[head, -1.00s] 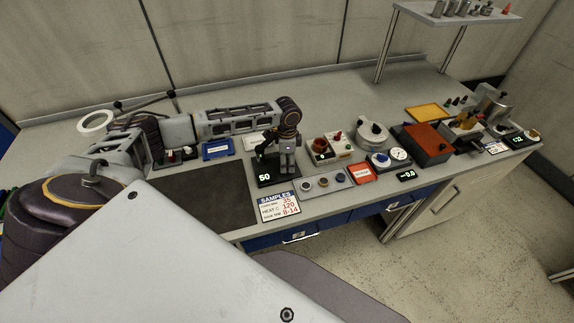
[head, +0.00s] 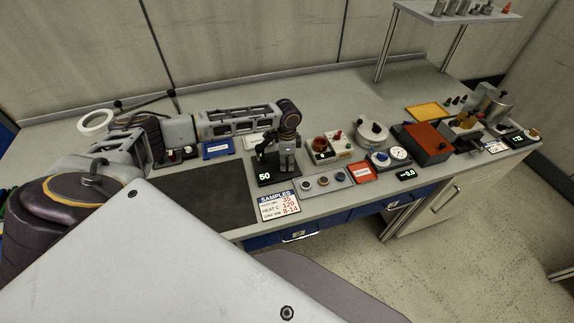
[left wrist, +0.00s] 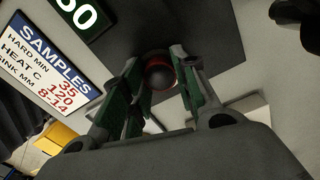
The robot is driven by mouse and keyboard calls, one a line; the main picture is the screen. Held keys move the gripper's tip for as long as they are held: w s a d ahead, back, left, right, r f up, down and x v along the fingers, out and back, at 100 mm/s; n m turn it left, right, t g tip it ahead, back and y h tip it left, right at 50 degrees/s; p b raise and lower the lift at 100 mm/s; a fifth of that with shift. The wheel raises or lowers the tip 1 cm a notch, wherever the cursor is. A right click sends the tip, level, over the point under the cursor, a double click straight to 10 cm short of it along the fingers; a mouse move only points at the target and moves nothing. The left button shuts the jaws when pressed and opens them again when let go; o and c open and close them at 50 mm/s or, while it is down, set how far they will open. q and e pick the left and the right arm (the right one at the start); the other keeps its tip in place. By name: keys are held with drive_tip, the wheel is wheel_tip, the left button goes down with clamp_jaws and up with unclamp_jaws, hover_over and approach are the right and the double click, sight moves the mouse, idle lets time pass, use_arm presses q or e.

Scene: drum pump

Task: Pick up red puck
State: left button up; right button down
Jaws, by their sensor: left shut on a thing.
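My left gripper (head: 268,153) is over the black tester base (head: 270,181) with the "50" display, its arm coming in from the left along the bench. In the left wrist view its two green-padded fingers (left wrist: 158,88) are shut on the red puck (left wrist: 160,72), which shows as a dark round top with a red rim between the fingertips, over a dark plate. In the head view the puck is hidden by the gripper and tester. My right gripper is not in view.
The SAMPLES card (head: 277,204) lies in front, beside a grey strip (head: 324,190) with round wells. A dark mat (head: 205,195) is clear on the left.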

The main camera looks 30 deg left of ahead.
sight(287, 163)
use_arm(q)
drive_tip(key=shift+r, duration=0.1)
drive_tip(key=shift+c, duration=0.3)
wheel_tip(287, 163, up, 10)
drive_tip(key=b, duration=0.1)
idle(0.5)
idle(0.5)
drive_tip(key=shift+r+p, duration=1.45)
drive_tip(key=shift+p, duration=0.3)
drive_tip(key=shift+f, duration=0.1)
